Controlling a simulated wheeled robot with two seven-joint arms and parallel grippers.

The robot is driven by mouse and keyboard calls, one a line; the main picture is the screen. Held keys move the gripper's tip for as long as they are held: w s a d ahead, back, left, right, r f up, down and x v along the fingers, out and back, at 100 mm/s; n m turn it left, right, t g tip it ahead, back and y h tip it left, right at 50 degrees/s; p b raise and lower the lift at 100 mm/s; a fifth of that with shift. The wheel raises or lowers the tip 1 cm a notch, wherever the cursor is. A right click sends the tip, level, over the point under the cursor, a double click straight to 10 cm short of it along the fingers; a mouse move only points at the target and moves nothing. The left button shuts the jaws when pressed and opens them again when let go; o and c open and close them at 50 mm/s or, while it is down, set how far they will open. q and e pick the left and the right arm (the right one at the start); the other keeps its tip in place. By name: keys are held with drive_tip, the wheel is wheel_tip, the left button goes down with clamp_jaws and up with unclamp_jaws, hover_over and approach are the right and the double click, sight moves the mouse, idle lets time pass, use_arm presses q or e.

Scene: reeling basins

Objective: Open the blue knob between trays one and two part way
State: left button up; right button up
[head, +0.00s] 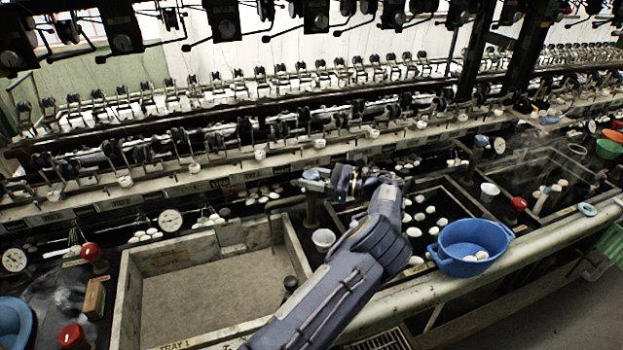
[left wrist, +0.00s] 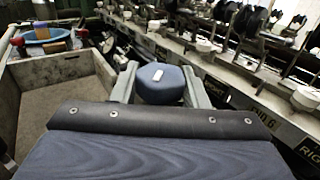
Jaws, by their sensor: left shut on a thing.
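The blue knob (head: 311,173) stands on a dark post between tray one (head: 122,300) and the dark basin to its right. My left gripper (head: 317,181) reaches it from the front right. In the left wrist view the knob (left wrist: 160,85) is a rounded blue cap with a small white mark. It sits between the two grey fingers of my left gripper (left wrist: 160,92), which are shut on it. In the head view the hand hides part of the knob. Its turned angle is hard to tell. My right gripper is in neither view.
A blue two-handled basin (head: 470,240) rests on the front edge at right. A white cup (head: 323,238) stands below the knob. Red knobs (head: 91,251) and a dial (head: 171,220) are to the left. The reeling machine (head: 240,165) runs along behind.

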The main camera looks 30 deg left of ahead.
use_arm(q)
drive_tip(key=o, duration=1)
drive_tip(key=shift+c, duration=0.2)
drive_tip(key=b+v, duration=0.2)
drive_tip(key=v, duration=0.5)
drive_tip(key=shift+d, duration=0.35)
